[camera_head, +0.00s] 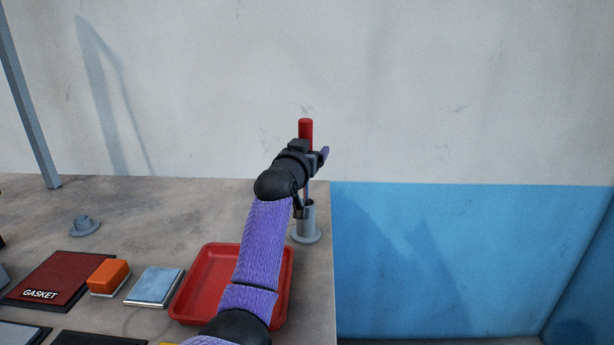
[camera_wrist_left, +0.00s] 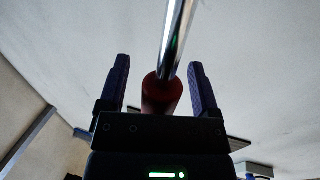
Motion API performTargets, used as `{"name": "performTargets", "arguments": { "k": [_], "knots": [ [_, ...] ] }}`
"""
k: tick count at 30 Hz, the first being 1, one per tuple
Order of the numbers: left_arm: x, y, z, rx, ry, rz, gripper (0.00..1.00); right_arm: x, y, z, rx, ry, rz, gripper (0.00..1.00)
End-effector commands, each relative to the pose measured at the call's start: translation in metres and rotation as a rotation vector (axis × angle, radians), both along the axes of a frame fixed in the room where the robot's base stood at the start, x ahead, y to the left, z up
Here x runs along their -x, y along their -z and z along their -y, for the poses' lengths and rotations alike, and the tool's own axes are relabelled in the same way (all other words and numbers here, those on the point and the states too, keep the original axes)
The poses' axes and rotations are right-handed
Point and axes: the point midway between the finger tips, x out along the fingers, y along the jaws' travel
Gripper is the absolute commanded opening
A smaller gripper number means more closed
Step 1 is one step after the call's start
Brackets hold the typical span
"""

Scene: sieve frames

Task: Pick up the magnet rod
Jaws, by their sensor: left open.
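The magnet rod (camera_head: 306,129) has a red handle and stands upright, its lower end in a grey round-based holder (camera_head: 307,225) at the table's right end. In the left wrist view its shiny metal shaft (camera_wrist_left: 178,40) and dark red handle (camera_wrist_left: 162,96) show between the fingers. My left gripper (camera_head: 321,157) is at the rod, just below the handle's top in the head view. Its fingers (camera_wrist_left: 160,62) are open, one on each side of the rod, with gaps visible. The wrist and forearm hide part of the rod. My right gripper is not in view.
A red tray (camera_head: 190,297) lies under my left forearm. A small grey fitting (camera_head: 84,225) sits farther back. The wall is behind.

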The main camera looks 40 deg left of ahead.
Motion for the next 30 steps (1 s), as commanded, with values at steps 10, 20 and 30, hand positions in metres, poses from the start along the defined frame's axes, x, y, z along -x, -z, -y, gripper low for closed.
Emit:
{"name": "performTargets", "arguments": {
  "k": [10, 20, 30],
  "knots": [
    [0.000, -0.001, 0.000, 0.000, 0.000, 0.000, 0.28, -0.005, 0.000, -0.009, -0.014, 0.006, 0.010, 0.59],
    [0.001, -0.001, 0.000, 0.000, 0.000, 0.001, 0.00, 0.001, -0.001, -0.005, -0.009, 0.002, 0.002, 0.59],
    [0.001, -0.049, 0.000, -0.002, -0.001, 0.009, 0.00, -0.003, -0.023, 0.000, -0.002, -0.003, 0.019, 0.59]
  ]
}}
